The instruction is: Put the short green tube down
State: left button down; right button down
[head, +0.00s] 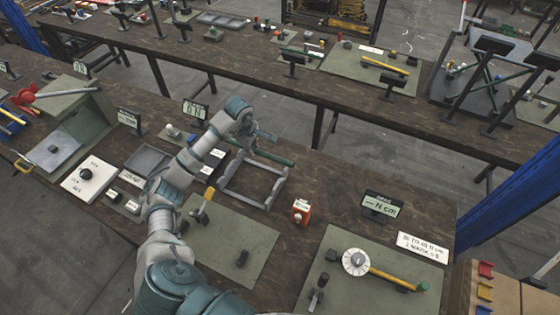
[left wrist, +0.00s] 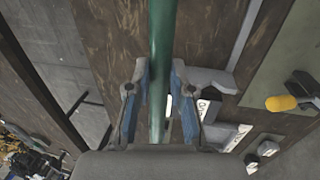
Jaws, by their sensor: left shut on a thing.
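The short green tube (head: 274,158) is at the far end of the grey rack frame (head: 229,190), lying roughly level. In the left wrist view the tube (left wrist: 162,50) runs from the top edge down between the blue-padded fingers. My left gripper (head: 262,137) is shut on it; the fingers (left wrist: 158,92) stand on either side of the tube. Part of the grey rack (left wrist: 208,78) shows to the right of the tube there. I cannot tell whether the tube touches the rack. My right gripper is not in view.
An orange block (head: 300,212) stands right of the rack. A green mat (head: 228,238) with a yellow-handled tool (head: 205,206) lies in front. A force display (head: 380,205) and a dial press (head: 356,262) are at right.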

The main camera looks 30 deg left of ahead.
pick_arm(q)
jog(key=f, duration=0.9)
jog(key=shift+w+d+f+p, duration=0.15)
jog(key=shift+w+d+p, duration=0.1)
jog(key=shift+d+p, duration=0.15)
jog(key=shift+a+f, duration=0.1)
jog(key=shift+a, duration=0.25)
jog(key=c, duration=1.1)
grip_release()
jog(key=shift+o, duration=0.4)
jog(key=shift+d, duration=0.3)
jog(key=shift+d+r, duration=0.1)
jog(key=shift+r, duration=0.3)
notch_tip(320, 180, up, 11)
jog(key=s+b, duration=0.1)
jog(key=s, duration=0.1)
jog(key=shift+s, duration=0.15)
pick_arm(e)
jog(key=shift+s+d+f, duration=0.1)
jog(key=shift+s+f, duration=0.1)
